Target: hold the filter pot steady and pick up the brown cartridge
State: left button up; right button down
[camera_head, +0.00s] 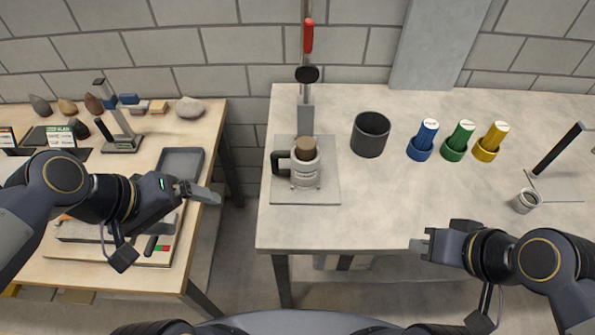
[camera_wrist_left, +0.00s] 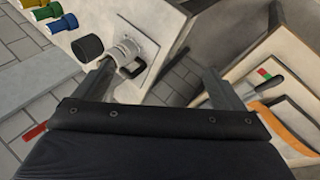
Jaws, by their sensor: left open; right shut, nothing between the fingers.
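The filter pot (camera_head: 305,174), light grey with a dark handle on its left, stands upright on a square grey plate (camera_head: 328,190) near the right table's left edge. The brown cartridge (camera_head: 306,146) sticks up out of the pot's top. The pot also shows in the left wrist view (camera_wrist_left: 127,50), small and beyond the fingers. My left gripper (camera_head: 207,193) is open and empty, left of the pot and apart from it, by the left table's edge. My right gripper (camera_head: 424,244) is shut and empty near the right table's front edge, well right of the pot.
A press post with a red handle (camera_head: 308,37) rises behind the pot. A dark grey cup (camera_head: 370,135) and blue (camera_head: 422,142), green (camera_head: 458,142) and yellow (camera_head: 491,143) cylinders stand to its right. A gap separates the tables. The right table's front middle is clear.

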pick_arm(q)
jog(key=shift+o, duration=0.5)
jog(key=w+d+f+n+g+h+b, duration=0.1)
jog(key=w+d+f+n+h+b, duration=0.1)
jog(key=w, duration=0.6)
jog(key=w+d+f+n+g+h+b, duration=0.2)
jog(key=w+f+n+h+b, duration=0.1)
jog(key=w+f+b, duration=0.4)
jog(key=shift+w+d+f+n+g+h, duration=0.3)
jog(key=shift+w+f+n, duration=0.1)
jog(key=shift+f+n, duration=0.45)
jog(key=n+h+b, duration=0.6)
jog(key=n+b, duration=0.1)
send_near(290, 171)
jog(key=d, duration=0.3)
jog(key=d+b, duration=0.1)
jog(key=d, duration=0.1)
jog(key=d+f, duration=0.1)
jog(key=d, duration=0.2)
jog(key=shift+w+d+f, duration=0.1)
jog(key=shift+w+d, duration=0.15)
jog(key=shift+d, duration=0.05)
jog(key=shift+d+f, duration=0.1)
jog(key=shift+d, duration=0.75)
pick_arm(e)
notch_tip(290, 171, down, 19)
pick_arm(q)
jog(key=c, duration=0.9)
pick_arm(e)
jog(key=shift+a, duration=0.1)
